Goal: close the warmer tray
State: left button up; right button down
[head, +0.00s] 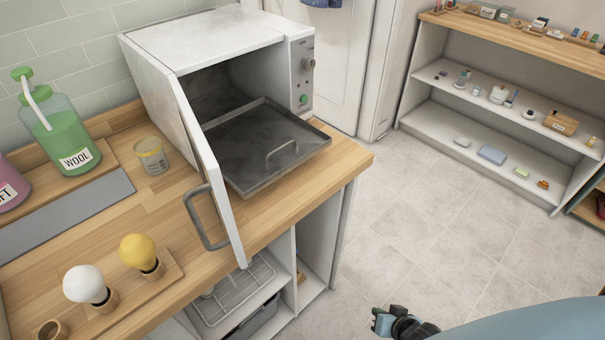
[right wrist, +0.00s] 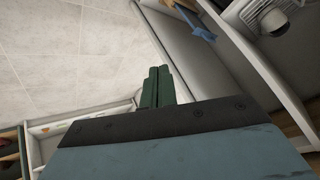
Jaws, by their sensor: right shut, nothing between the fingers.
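The white warmer (head: 215,40) stands on the wooden counter, with its door (head: 215,180) swung open toward the front left. My right gripper (head: 382,322) is low at the bottom of the head view, over the floor, away from the tray and right of the counter. In the right wrist view its dark green fingers (right wrist: 156,88) are together and hold nothing. My left gripper is not in view.
On the counter (head: 160,215) are a green WOOL bottle (head: 65,130), a measuring cup (head: 151,157), and white and yellow round-topped items (head: 138,252). A wire rack (head: 235,290) sits on the shelf below. Open floor (head: 430,210) lies between the counter and a white shelf unit (head: 430,105).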

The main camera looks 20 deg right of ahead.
aim_at(297, 163)
jog(key=w+r+m+t+y, duration=0.1)
jog(key=w+r+m+t, duration=0.25)
jog(key=w+r, duration=0.65)
jog(key=w+a+r+m+t+y+b, duration=0.1)
jog(key=a+r+m+t+y, duration=0.15)
jog(key=r, duration=1.05)
jog(key=w+a+r+m+t+y+b, duration=0.1)
jog(key=a+r+m+t+y+b, duration=0.2)
jog(key=r, duration=1)
jog(key=shift+n, duration=0.4)
jog(key=x, duration=1.2)
jog(key=shift+w+a+f, duration=0.15)
jog(key=shift+w+a, duration=0.1)
jog(key=shift+a, duration=0.1)
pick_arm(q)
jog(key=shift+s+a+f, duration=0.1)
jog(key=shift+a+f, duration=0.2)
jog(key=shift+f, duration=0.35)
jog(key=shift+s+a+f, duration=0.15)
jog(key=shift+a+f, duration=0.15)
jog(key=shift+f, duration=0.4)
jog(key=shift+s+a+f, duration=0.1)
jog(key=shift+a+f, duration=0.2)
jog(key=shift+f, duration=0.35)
pick_arm(e)
jog(key=shift+x, duration=0.75)
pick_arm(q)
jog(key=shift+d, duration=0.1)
pick_arm(e)
jog(key=shift+w, duration=0.1)
